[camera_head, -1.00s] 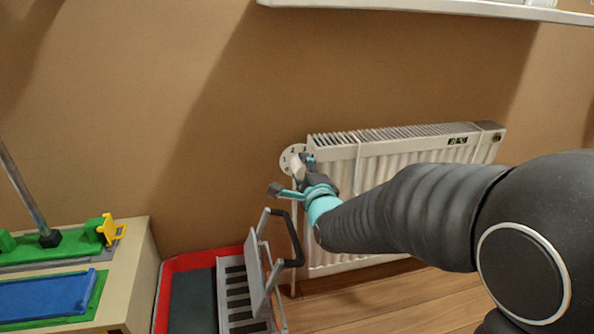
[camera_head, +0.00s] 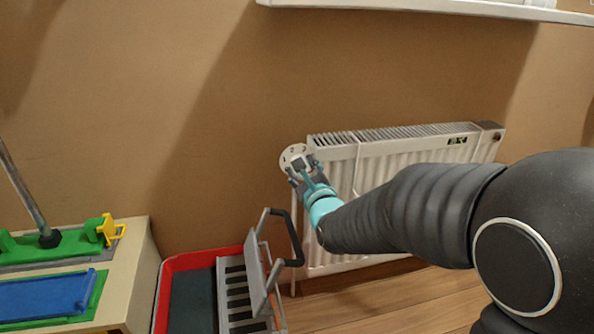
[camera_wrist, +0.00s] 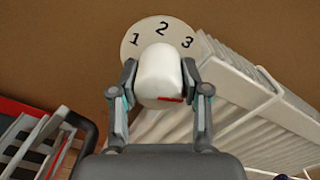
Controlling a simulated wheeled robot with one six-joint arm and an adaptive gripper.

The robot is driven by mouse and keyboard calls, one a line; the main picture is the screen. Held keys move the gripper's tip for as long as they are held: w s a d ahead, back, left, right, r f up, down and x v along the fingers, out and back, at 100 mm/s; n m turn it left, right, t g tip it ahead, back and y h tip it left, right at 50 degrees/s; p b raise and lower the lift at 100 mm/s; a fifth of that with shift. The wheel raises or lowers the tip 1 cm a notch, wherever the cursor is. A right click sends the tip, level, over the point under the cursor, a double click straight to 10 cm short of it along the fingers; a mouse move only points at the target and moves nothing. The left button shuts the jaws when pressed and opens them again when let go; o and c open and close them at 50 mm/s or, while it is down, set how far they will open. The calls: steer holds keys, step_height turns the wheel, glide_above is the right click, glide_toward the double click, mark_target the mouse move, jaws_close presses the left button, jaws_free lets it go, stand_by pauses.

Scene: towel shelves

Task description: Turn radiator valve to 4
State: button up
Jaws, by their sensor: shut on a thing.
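The radiator valve knob (camera_wrist: 160,75) is a white rounded knob in front of a white round dial (camera_wrist: 135,42). In the wrist view the numbers 1, 2 and 3 show on the dial above the knob; no 4 can be seen there, and the lower dial is hidden. A red mark sits low on the knob, right of its middle. My gripper (camera_wrist: 160,88) is shut on the knob, one finger on each side. In the head view my gripper (camera_head: 303,170) covers the lower part of the dial (camera_head: 291,153), at the radiator's upper left corner.
A red tray (camera_head: 170,278) with a grey slatted piece (camera_head: 240,300) lies below left. A bench with green and blue items (camera_head: 55,298) is at far left. A white shelf edge (camera_head: 430,8) is above.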

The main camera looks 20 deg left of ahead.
steer(key=shift+s+f+m, duration=0.1)
steer(key=shift+f+m, duration=0.1)
steer(key=shift+m, duration=0.2)
steer(key=o, duration=1.1)
steer(key=shift+a, duration=0.15)
steer(key=shift+o, duration=0.2)
steer(key=shift+r, duration=0.1)
steer(key=shift+d, duration=0.2)
steer(key=shift+s+d, duration=0.15)
steer(key=shift+s, duration=0.2)
steer(key=v, duration=1.1)
